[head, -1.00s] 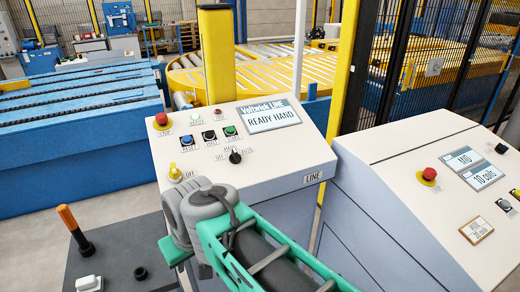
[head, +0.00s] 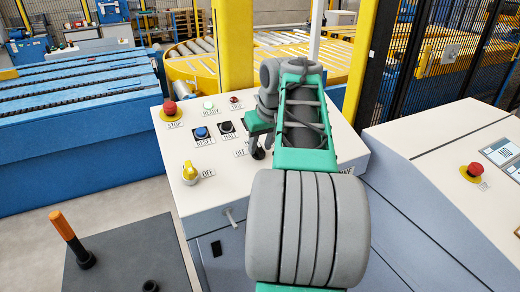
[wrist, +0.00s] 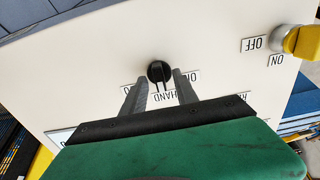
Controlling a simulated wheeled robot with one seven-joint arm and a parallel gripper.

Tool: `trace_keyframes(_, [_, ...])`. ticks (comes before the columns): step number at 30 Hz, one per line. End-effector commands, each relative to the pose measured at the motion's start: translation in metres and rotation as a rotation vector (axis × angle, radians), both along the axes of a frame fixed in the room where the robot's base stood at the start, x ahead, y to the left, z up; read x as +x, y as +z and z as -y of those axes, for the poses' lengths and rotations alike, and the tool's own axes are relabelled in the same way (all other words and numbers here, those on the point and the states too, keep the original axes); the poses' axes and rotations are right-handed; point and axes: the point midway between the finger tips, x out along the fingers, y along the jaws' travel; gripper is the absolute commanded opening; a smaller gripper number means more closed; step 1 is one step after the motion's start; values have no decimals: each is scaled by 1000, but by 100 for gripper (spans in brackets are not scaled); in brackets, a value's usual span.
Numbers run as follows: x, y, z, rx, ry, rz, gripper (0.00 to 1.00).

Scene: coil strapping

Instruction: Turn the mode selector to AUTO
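The mode selector, a black knob (wrist: 158,72), sits on the cream panel in the wrist view, just above the upside-down HAND label. A dark pointer seems to run from it toward HAND. Labels on either side are partly hidden by my fingers. My gripper (wrist: 156,83) is open, one grey finger on each side of the knob, with gaps visible; I cannot tell how far above the panel the tips are. In the head view my gripper (head: 262,146) is over the panel, and only a bit of the black knob (head: 258,154) shows beneath it.
A yellow OFF/ON switch (head: 190,172), a red stop button (head: 170,107), a blue reset button (head: 201,132) and a black halt button (head: 226,127) are left of my gripper. My arm hides the panel's display. A second console (head: 430,145) stands at right.

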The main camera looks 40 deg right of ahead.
Motion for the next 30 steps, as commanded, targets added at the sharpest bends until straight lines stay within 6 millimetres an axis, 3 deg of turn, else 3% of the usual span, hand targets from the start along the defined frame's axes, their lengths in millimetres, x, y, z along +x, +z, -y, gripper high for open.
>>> trace_keyframes(3, [3, -9, 1, -1, 0, 0, 35])
trace_keyframes(10, [3, -10, 2, -1, -3, 1, 35])
trace_keyframes(23, [3, -9, 3, -2, -4, 1, 1])
trace_keyframes(30, [3, -9, 3, -1, -5, 1, 0])
